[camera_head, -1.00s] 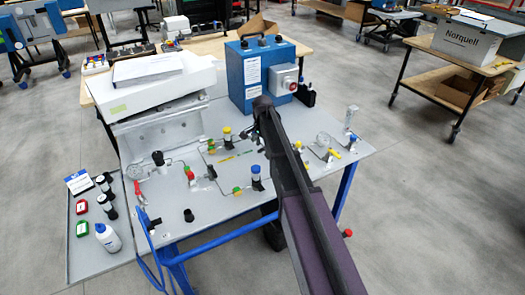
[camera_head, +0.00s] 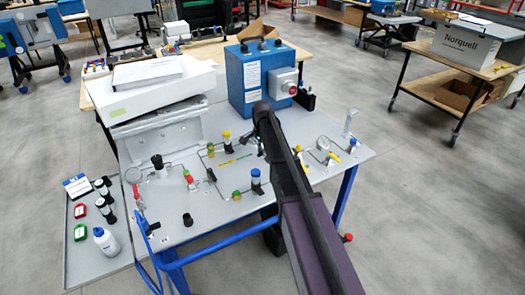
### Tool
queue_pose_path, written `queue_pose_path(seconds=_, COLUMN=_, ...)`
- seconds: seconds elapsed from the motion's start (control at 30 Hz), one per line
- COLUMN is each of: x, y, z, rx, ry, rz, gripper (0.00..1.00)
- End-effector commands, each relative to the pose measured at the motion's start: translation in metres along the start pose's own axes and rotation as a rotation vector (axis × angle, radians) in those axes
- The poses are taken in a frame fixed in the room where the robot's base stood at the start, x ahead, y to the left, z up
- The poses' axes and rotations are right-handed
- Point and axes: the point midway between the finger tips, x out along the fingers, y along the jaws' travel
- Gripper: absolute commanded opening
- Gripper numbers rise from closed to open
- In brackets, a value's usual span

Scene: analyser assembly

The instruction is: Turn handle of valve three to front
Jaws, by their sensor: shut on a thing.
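The analyser panel (camera_head: 180,232) is a grey board with thin tubes, small valves and gauges. My arm reaches over its middle from the lower right. My gripper (camera_head: 262,149) is low at the panel, mostly hidden behind my arm, with only a dark part showing. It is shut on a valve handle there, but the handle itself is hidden. To its left are a yellow-capped part (camera_head: 227,137) and a black-handled valve (camera_head: 211,175). A blue-topped part (camera_head: 256,177) stands just below. I cannot read which valve is number three.
A blue box (camera_head: 250,85) with a red knob stands behind the gripper. A white case (camera_head: 165,95) is at the back left. A side tray (camera_head: 85,270) holds a white bottle (camera_head: 106,240). Gauges and yellow-handled parts (camera_head: 332,157) stand right of my arm.

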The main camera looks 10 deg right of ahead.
Motion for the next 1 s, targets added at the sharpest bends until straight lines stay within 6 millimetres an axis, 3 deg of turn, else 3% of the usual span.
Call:
queue_pose_path(seconds=0.47, x=0.0, y=0.006, z=0.001, rx=-0.137, ry=-0.002, rz=0.0, gripper=0.0)
queue_pose_path(seconds=1.0, x=0.001, y=0.023, z=-0.004, rx=-0.603, ry=-0.004, rz=0.001, gripper=0.0)
